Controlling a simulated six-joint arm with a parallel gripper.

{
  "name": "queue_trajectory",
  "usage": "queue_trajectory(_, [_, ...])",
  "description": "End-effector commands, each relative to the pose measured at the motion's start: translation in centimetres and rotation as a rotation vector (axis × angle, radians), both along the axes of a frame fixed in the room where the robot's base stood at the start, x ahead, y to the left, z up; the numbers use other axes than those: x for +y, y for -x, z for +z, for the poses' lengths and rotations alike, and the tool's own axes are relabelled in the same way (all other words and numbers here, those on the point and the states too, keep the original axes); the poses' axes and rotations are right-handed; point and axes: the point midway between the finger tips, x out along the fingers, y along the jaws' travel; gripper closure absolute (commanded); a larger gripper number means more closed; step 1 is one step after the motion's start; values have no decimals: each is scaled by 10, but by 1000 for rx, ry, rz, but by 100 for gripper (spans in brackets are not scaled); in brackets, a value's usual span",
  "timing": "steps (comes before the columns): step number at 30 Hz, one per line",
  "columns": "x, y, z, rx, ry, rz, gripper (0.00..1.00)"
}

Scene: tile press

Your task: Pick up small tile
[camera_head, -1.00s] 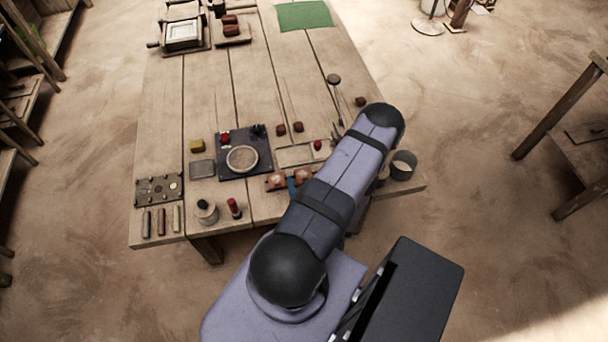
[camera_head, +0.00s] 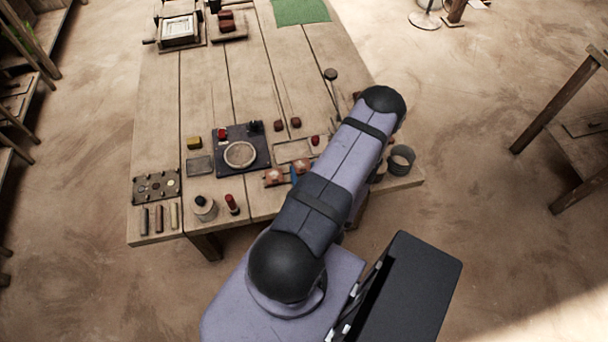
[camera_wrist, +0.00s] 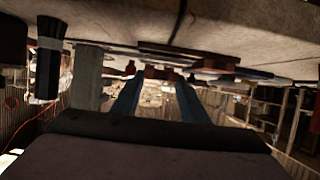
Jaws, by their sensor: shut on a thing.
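My gripper (camera_head: 297,171) is low over the front part of the wooden table, mostly hidden by my own arm in the head view. Its blue fingers show next to brownish-red lumps (camera_head: 273,177). In the wrist view the two blue fingers of my gripper (camera_wrist: 158,90) stand apart with a narrow gap. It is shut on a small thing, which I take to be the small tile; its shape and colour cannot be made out.
A dark board (camera_head: 258,158) with a round disc (camera_head: 240,155) lies left of the gripper. A pale rectangular frame (camera_head: 291,151) is just behind it. A grey cup (camera_head: 401,160) stands at the right edge. The table's middle (camera_head: 210,85) is clear.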

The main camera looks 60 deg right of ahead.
Motion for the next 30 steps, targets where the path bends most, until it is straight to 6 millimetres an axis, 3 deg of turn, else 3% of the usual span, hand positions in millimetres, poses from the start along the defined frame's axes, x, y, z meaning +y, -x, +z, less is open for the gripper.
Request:
queue_trajectory(12, [0, 0, 64, -1, -1, 0, 83])
queue_trajectory(20, [0, 0, 73, -1, 0, 0, 83])
queue_trajectory(30, [3, -7, 68, -1, 1, 23, 83])
